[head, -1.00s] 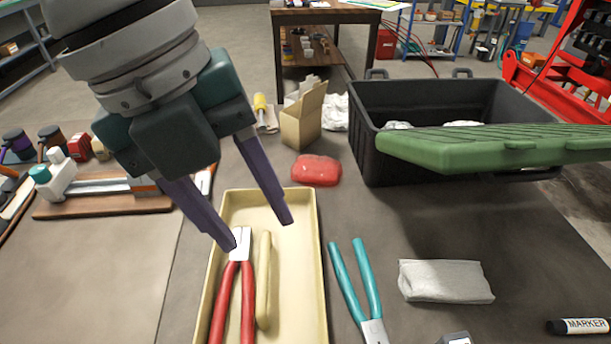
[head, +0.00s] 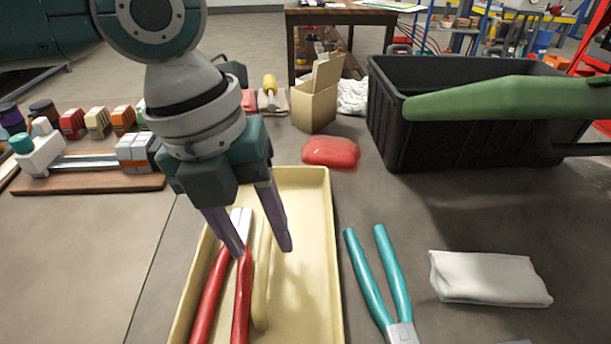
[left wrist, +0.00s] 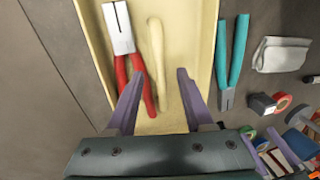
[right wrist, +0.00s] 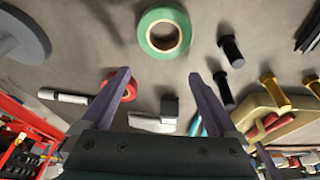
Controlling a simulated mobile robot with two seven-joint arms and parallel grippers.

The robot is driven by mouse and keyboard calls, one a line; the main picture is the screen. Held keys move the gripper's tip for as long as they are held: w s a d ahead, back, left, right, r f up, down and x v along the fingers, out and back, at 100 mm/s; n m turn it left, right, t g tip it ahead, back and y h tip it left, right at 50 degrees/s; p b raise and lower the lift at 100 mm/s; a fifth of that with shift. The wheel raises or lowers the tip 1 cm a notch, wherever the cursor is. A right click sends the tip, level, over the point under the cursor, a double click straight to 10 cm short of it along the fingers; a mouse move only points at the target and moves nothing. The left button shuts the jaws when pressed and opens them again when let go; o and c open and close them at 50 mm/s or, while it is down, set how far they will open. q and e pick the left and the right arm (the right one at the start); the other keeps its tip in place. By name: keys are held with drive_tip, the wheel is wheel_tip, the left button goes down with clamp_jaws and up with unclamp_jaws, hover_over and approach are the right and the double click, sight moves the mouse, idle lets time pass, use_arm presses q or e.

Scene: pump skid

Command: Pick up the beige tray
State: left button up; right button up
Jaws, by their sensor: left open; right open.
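The beige tray (head: 308,285) lies on the worktop, its near end cut off in the head view. It holds red-handled pliers (head: 212,292) and a pale wooden stick-like handle (head: 262,275). My left gripper (head: 264,250) is open above the tray, fingers pointing down. In the left wrist view the tray (left wrist: 192,45) lies beyond the open fingers (left wrist: 157,98), which are over its inside and hold nothing.
Teal-handled pliers (head: 380,280) lie right of the tray, with a folded white cloth (head: 488,278) farther right. A red lump (head: 331,152) and an open cardboard box (head: 315,103) stand behind. A black crate (head: 395,130) is at back right, a long green object (head: 500,100) across it.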

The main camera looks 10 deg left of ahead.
use_arm(q)
drive_tip(key=shift+d+f, duration=0.15)
drive_tip(key=shift+f, duration=0.55)
clamp_jaws()
